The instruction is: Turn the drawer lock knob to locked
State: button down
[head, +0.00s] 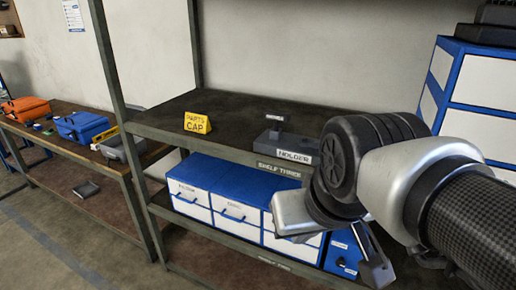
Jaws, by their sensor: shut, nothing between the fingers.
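Three blue-and-white drawer units (207,204) stand side by side on the lower shelf, with labels and blue handles on their fronts. Part of another blue drawer front (341,262) shows to their right, partly covered by my gripper. I cannot make out a lock knob on any drawer; it may be hidden or too small. My gripper (377,270) is at the right, in front of the shelf rack and just right of the drawer units. It is shut and empty, pointing down.
The upper shelf (240,120) carries a yellow sign (197,123) and a grey holder (287,145). A tall blue-and-white cabinet (480,95) stands at the right. At the left, a bench holds an orange case (25,109) and a blue case (82,126). The floor (50,235) in front is clear.

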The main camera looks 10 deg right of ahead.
aim_at(340, 263)
jog(key=z, duration=0.75)
jog(key=l+z, duration=0.1)
jog(key=i+l+u, duration=0.2)
jog(key=l, duration=0.4)
jog(key=l+u, duration=0.2)
jog(key=l, duration=0.35)
